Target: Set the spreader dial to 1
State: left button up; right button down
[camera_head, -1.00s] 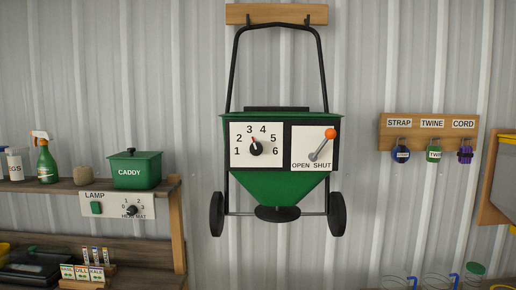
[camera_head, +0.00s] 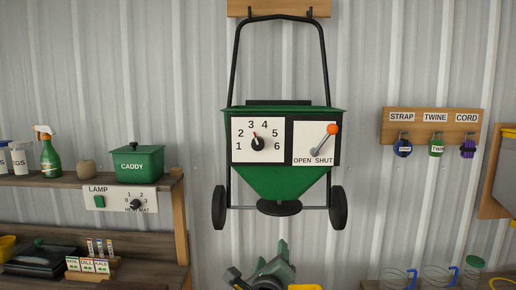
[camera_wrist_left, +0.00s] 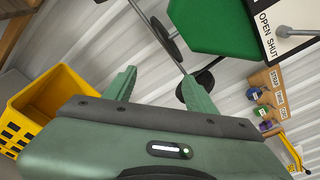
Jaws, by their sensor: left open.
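The green spreader (camera_head: 285,182) hangs on the corrugated wall. Its white dial plate carries the numbers 1 to 6 around a black dial knob (camera_head: 258,144). The knob's red pointer tilts up and slightly left, at about 3. To its right, a lever with an orange ball (camera_head: 333,129) leans toward SHUT. My left gripper (camera_head: 260,262) is below the spreader, well under the dial and touching nothing. In the left wrist view its fingers (camera_wrist_left: 160,88) are spread and empty, with the spreader's green hopper (camera_wrist_left: 215,25) beyond them. The dial is outside that view. My right gripper is not in view.
A peg board (camera_head: 395,130) with spools hangs at right. A yellow crate (camera_wrist_left: 62,98) shows in the left wrist view. The space before the dial is clear.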

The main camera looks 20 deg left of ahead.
pick_arm(q)
jog(key=w+a+r+m+t+y, duration=0.1)
jog(key=w+r+m, duration=0.1)
jog(key=r, duration=0.4)
jog(key=w+a+r+m+t, duration=0.2)
jog(key=r, duration=0.4)
jog(key=m+t+y, duration=0.2)
jog(key=m, duration=0.2)
send_near(258, 145)
jog(key=w, duration=0.1)
jog(key=p+x, duration=0.1)
jog(key=x, duration=0.1)
jog(key=p+x, duration=0.1)
jog(key=x, duration=0.2)
jog(key=p+x, duration=0.1)
jog(key=x, duration=0.1)
jog(key=shift+a+r+p, duration=0.1)
jog(key=shift+r+p, duration=0.25)
jog(key=shift+w+a, duration=0.15)
jog(key=shift+w, duration=0.2)
